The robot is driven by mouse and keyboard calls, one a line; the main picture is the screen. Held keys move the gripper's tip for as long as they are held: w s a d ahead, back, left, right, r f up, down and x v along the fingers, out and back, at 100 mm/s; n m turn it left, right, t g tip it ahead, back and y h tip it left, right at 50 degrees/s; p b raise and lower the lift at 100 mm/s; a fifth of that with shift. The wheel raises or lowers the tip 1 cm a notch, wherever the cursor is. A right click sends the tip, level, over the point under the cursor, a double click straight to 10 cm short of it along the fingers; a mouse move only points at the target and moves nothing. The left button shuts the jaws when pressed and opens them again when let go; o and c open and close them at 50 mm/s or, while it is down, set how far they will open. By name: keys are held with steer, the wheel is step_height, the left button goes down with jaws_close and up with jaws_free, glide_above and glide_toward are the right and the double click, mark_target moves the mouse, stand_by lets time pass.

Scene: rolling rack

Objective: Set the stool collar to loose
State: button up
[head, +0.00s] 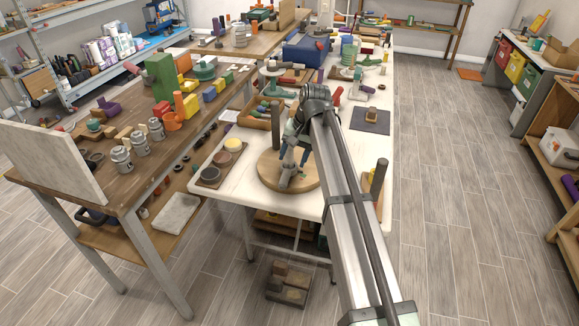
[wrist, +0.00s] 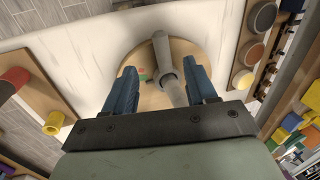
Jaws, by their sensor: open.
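The stool shows as a round wooden disc (head: 268,180) on the white table, with a grey post and collar (head: 287,174) standing on it. In the wrist view the grey collar (wrist: 166,66) has a lever-like arm pointing away from me, over the wooden disc (wrist: 182,48). Small red and green marks lie on the disc left of the collar. My gripper (wrist: 164,88) is open, its blue fingers on either side of the grey part, with no clear grip on it. In the head view my gripper (head: 296,150) is above the disc and partly hides the post.
A tray of round pots (head: 220,162) lies left of the disc. A dark upright cylinder (head: 378,178) stands to its right. A wooden tray of parts (head: 262,118) and a dark square plate (head: 370,120) are behind. The table's front edge is close.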

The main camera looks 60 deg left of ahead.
steer(key=shift+v, duration=1)
steer(key=shift+c, duration=0.3)
